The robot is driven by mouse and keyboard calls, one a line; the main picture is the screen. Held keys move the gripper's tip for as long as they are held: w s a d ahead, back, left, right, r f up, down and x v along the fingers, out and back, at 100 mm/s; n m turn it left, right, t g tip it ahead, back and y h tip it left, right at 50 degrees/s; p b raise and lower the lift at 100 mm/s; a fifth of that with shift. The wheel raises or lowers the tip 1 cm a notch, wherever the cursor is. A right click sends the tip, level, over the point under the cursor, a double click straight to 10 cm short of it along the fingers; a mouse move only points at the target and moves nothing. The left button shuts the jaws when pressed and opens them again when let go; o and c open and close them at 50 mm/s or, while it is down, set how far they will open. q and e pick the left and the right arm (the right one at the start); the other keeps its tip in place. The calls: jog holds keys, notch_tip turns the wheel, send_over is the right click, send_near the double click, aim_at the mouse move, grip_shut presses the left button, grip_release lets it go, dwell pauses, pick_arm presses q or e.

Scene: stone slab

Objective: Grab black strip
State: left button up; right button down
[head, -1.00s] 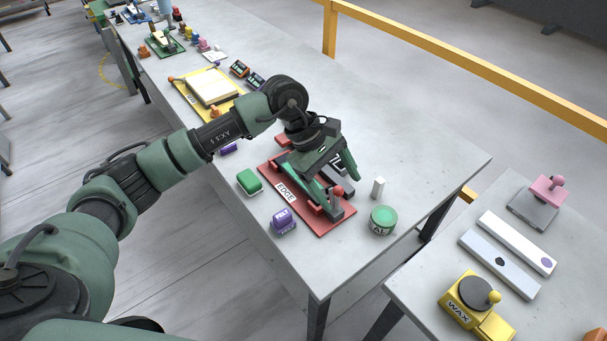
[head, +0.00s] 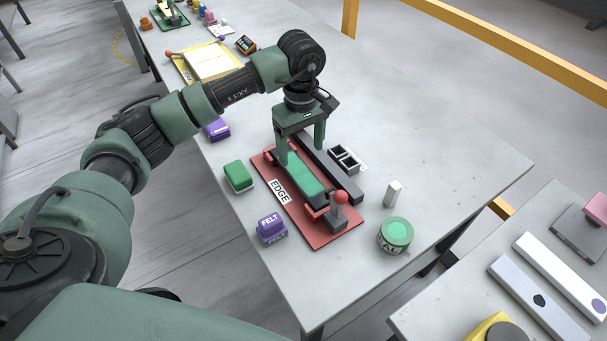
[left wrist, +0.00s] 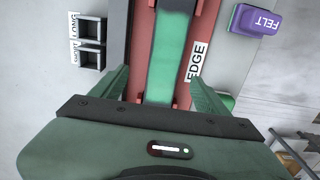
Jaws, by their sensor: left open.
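A long black strip (head: 341,180) lies along the far long side of the red board (head: 323,236) labelled EDGE. A green strip (head: 303,176) lies in the middle of the board. My left gripper (head: 300,150) is open and points down over the board's far-left end, its fingers apart and nothing seen between them. In the left wrist view the open gripper (left wrist: 163,92) straddles the green strip (left wrist: 168,60). The black strip (left wrist: 117,35) runs at the left there, in line with the left finger, which hides part of it. My right gripper is not in view.
Two small black bins (head: 344,159) stand just beyond the black strip. The slab's right part is clear.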

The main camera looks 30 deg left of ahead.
aim_at(300, 172)
pick_arm(q)
jog(key=shift+s+f+p, duration=0.3)
jog(key=shift+f+p, duration=0.05)
jog(key=shift+f, duration=0.45)
jog(key=f+p, duration=0.1)
jog(key=f, duration=0.1)
jog(key=f+p, duration=0.1)
jog(key=f, duration=0.1)
jog(key=shift+s+f, duration=0.2)
jog(key=shift+f, duration=0.3)
jog(key=shift+r, duration=0.1)
grip_shut()
